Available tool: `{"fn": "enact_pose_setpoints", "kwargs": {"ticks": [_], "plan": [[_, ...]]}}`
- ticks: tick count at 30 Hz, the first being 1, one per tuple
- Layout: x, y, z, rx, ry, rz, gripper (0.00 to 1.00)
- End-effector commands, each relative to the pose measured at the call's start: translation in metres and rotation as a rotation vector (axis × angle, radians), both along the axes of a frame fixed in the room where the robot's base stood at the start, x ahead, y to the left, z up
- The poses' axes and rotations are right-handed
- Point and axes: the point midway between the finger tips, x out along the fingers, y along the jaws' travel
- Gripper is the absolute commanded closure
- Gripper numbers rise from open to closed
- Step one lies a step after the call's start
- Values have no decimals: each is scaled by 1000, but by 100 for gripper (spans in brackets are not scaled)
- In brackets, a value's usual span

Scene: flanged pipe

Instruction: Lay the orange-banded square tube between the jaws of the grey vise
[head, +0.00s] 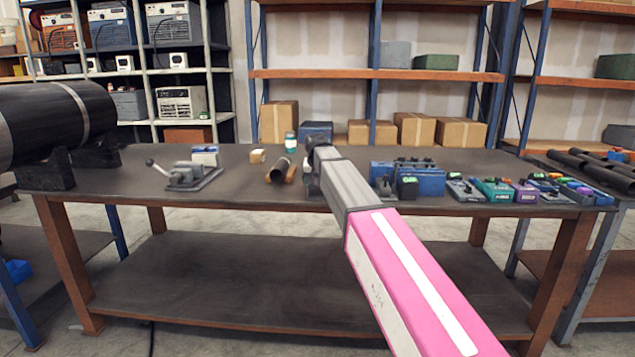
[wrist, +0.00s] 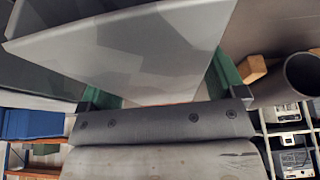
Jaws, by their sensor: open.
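The grey vise (head: 188,177) stands on the left half of the table, its handle pointing left. My gripper (head: 311,165) is at the far end of my arm over the middle of the table, well right of the vise. In the wrist view my gripper (wrist: 163,92) has its green fingers spread apart. A large light-grey flat-faced piece (wrist: 130,50) fills the space by the fingers, with a thin orange line at its lower edge. It may be the orange-banded square tube, but I cannot tell for sure. In the head view my arm hides the tube.
A dark round pipe (head: 280,171) on wooden blocks lies just left of my gripper. A blue case (head: 420,180) and several small boxes stand to the right. A big black pipe (head: 50,120) is at far left. The table between vise and round pipe is mostly clear.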

Motion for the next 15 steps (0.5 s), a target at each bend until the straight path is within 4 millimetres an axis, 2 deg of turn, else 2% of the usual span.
{"fn": "enact_pose_setpoints", "kwargs": {"ticks": [5, 15], "plan": [[-4, 0, 11, 0, -1, 0, 11], [-28, 1, 69, 1, -2, 0, 11]]}}
